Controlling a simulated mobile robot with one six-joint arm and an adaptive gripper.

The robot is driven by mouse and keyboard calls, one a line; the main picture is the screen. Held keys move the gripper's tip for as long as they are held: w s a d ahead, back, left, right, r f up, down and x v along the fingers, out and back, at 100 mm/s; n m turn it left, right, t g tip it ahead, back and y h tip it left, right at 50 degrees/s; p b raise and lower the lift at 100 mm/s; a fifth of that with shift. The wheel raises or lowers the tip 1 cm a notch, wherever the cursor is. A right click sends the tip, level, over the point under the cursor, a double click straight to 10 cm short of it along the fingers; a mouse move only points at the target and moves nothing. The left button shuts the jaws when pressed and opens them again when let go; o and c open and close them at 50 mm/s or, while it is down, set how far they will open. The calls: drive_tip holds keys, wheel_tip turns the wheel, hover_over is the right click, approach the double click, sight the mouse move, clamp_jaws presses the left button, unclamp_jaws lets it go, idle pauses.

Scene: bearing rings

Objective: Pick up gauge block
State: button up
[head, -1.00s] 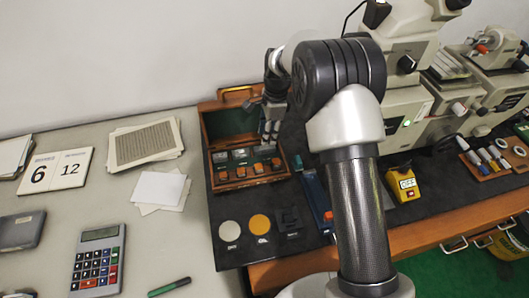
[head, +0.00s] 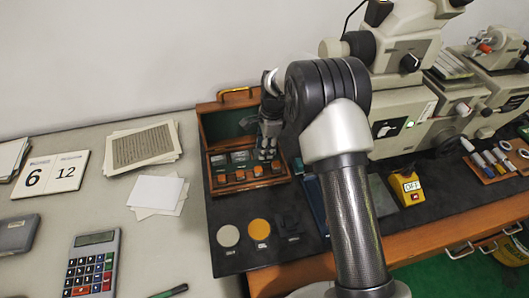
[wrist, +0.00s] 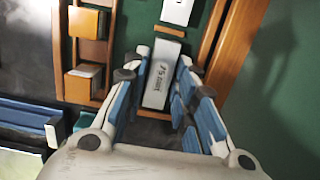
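A grey gauge block (wrist: 161,80) with dark lettering lies between the two fingers of my gripper (wrist: 164,62) in the wrist view. The blue-padded fingers stand close along its sides. I see no clear grip on it, and contact is hard to tell. In the head view my gripper (head: 267,150) points down at the right part of the open wooden case (head: 222,186), where blocks (head: 239,157) sit in a row behind orange-wood pieces. My fingers partly hide the blocks there.
The case's raised lid (head: 213,120) stands behind the blocks. A white-topped disc (head: 228,236) and an orange disc (head: 259,229) lie on the dark mat in front. A microscope-like instrument (head: 405,80) stands to the right. A calculator (head: 93,262) and papers lie left.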

clamp_jaws()
idle(0.3)
